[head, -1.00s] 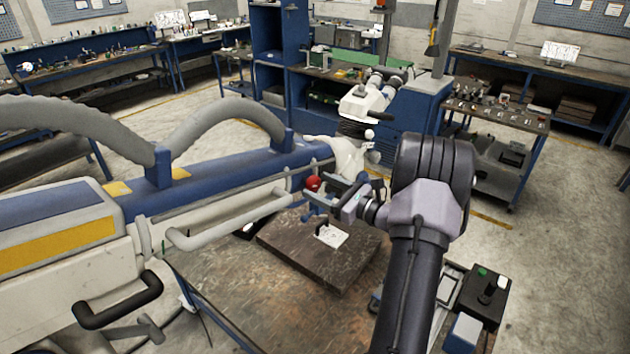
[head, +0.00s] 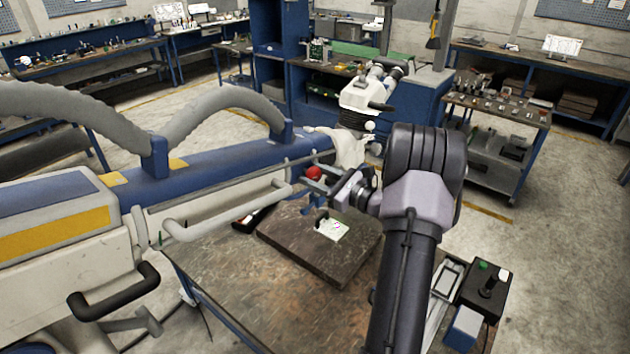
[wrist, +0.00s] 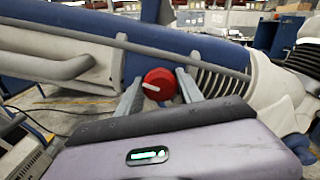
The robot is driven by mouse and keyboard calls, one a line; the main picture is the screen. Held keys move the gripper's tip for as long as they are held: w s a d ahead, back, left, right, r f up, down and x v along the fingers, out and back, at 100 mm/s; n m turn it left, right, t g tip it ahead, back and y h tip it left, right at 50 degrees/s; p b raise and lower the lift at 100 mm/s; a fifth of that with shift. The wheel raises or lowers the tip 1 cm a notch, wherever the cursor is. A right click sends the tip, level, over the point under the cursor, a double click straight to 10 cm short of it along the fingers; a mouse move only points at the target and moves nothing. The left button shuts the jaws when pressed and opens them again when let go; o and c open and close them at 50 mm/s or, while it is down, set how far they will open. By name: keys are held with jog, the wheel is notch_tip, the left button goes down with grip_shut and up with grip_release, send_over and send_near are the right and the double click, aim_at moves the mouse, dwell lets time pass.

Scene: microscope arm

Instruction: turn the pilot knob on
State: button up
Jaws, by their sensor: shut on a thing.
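The pilot knob is a round red knob (head: 313,172) on the side of the blue and white microscope arm (head: 230,172), near its far right end. In the wrist view the red knob (wrist: 160,84) has a white pointer line that points to the left. My gripper (head: 316,182) comes in from the right and is shut on the knob. In the wrist view the two grey fingers of my gripper (wrist: 158,90) stand on the knob's left and right sides. The exact contact is partly hidden.
A dark slab (head: 310,250) with a small white and green card (head: 332,230) lies on the workbench below the knob. A grey rail (head: 230,213) runs along the microscope arm to the left. A black control box (head: 487,288) stands at the lower right. Open floor lies right.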

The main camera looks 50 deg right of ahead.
jog(key=f+n+b, duration=0.1)
jog(key=n+b, duration=0.1)
jog(key=b, duration=0.2)
jog(key=shift+r+n+b, duration=0.3)
jog(key=shift+n+b, duration=0.4)
jog(key=shift+b, duration=0.2)
jog(key=shift+r, duration=0.2)
jog(key=o, duration=1.4)
